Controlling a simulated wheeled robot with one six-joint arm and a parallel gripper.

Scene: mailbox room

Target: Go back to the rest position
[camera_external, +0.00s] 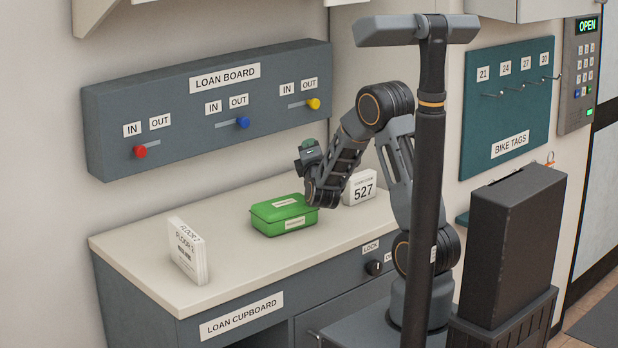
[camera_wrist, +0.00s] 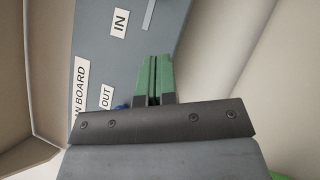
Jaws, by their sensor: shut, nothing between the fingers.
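My gripper (camera_external: 308,143) is shut and empty, with its green fingertips together. It is raised above the back of the counter, in front of the loan board (camera_external: 110,100). The arm is bent, with its elbow up. In the wrist view the green fingers (camera_wrist: 153,68) meet side by side, with the grey loan board (camera_wrist: 190,20) behind them. I cannot tell the exact gap to the board, but no contact shows.
A green box (camera_external: 284,215) sits on the counter (camera_external: 130,245) below my gripper. The board's red knob (camera_external: 139,151) is left; blue (camera_external: 243,122) and yellow (camera_external: 313,103) are right.

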